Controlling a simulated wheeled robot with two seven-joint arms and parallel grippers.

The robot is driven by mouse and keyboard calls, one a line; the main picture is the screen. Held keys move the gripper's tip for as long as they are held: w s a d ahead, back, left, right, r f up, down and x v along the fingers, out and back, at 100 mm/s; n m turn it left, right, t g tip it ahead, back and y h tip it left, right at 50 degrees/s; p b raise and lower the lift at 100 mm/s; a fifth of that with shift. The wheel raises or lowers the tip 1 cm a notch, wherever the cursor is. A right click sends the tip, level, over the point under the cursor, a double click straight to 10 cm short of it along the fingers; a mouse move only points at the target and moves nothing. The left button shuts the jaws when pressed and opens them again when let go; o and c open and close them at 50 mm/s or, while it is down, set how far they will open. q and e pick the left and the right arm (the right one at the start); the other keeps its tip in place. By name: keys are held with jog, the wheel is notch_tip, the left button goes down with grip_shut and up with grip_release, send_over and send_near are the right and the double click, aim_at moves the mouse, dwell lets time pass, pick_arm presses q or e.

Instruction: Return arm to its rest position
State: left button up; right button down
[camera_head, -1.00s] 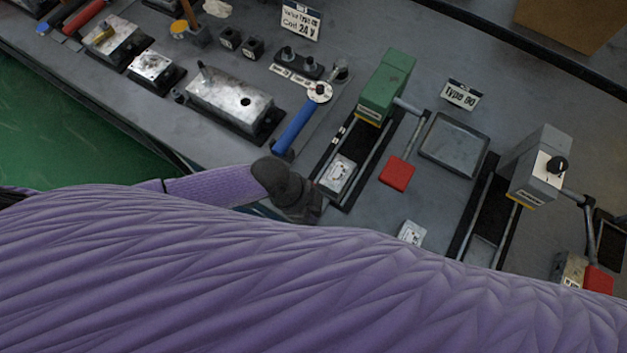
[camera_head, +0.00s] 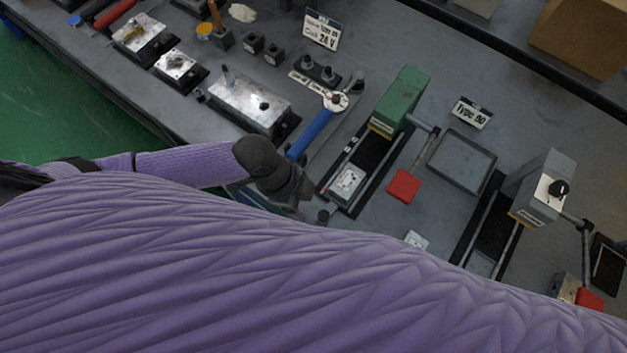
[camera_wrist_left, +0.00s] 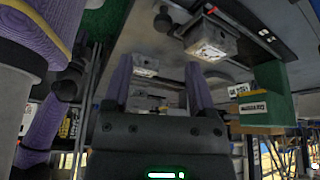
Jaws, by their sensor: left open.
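My left arm, with a purple sleeve and a dark joint, comes in from the left in the head view. Its dark end (camera_head: 272,172) is over the bench's front edge, just left of the green clamp unit's rails; fingers are not clear there. In the left wrist view my left gripper (camera_wrist_left: 160,78) has two purple fingers standing apart, with nothing held between them. A block with a pale face (camera_wrist_left: 210,40) lies beyond the fingers, apart from them. My right gripper is not in view.
A green clamp unit (camera_head: 401,98) and a grey one (camera_head: 540,185) stand on the grey bench (camera_head: 370,45). A blue-handled wrench (camera_head: 312,132), a metal block (camera_head: 250,103), a red pad (camera_head: 403,186) and a shallow tray (camera_head: 462,160) lie nearby. A large purple surface covers the lower head view.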

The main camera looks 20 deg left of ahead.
pick_arm(q)
jog(key=shift+a+r, duration=0.2)
jog(key=shift+r, duration=0.3)
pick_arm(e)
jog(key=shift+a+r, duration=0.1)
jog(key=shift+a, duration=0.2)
